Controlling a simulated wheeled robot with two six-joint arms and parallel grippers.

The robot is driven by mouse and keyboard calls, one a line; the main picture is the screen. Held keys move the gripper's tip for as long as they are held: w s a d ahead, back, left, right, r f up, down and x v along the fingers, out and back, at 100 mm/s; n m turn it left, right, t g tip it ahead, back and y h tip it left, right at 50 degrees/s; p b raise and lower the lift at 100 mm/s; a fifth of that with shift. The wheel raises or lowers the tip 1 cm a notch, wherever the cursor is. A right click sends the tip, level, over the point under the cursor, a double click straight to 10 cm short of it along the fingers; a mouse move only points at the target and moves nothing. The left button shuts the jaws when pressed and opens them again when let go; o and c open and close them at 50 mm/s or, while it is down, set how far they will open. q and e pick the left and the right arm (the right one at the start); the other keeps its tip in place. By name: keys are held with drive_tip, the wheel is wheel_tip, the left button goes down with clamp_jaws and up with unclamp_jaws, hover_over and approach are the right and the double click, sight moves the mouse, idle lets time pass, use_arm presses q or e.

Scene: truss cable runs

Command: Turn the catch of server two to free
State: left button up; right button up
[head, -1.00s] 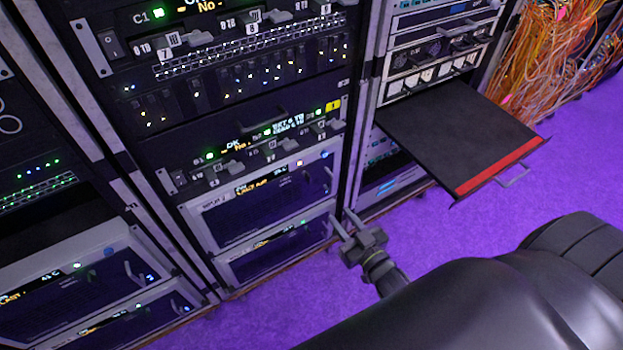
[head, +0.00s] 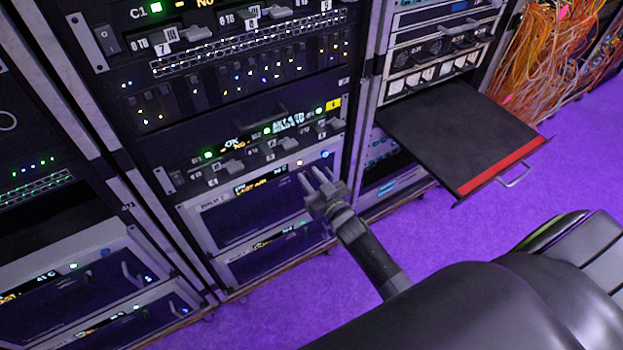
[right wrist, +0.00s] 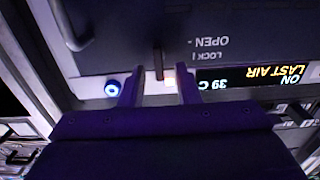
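A grey-framed unit (head: 250,207) with a dark front and a lit "LAST AIR" display sits low in the middle rack; whether it is server two I cannot read for sure. My right gripper (head: 315,176) is at its upper right corner. In the right wrist view my right gripper (right wrist: 161,80) is open. A thin dark catch bar (right wrist: 158,62) stands between its fingers, apart from both. The bar is upright in the picture, like the stroke beside the upside-down word LOCK; OPEN has a level stroke. My left gripper is not in view.
A handle (right wrist: 70,25) stands out at upper left. A black pull-out shelf (head: 455,130) juts out on the right. Purple floor (head: 440,225) is clear below it.

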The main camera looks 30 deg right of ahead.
use_arm(q)
drive_tip(key=shift+s, duration=0.2)
use_arm(e)
drive_tip(key=shift+c, duration=0.7)
clamp_jaws()
use_arm(q)
drive_tip(key=shift+w, duration=0.1)
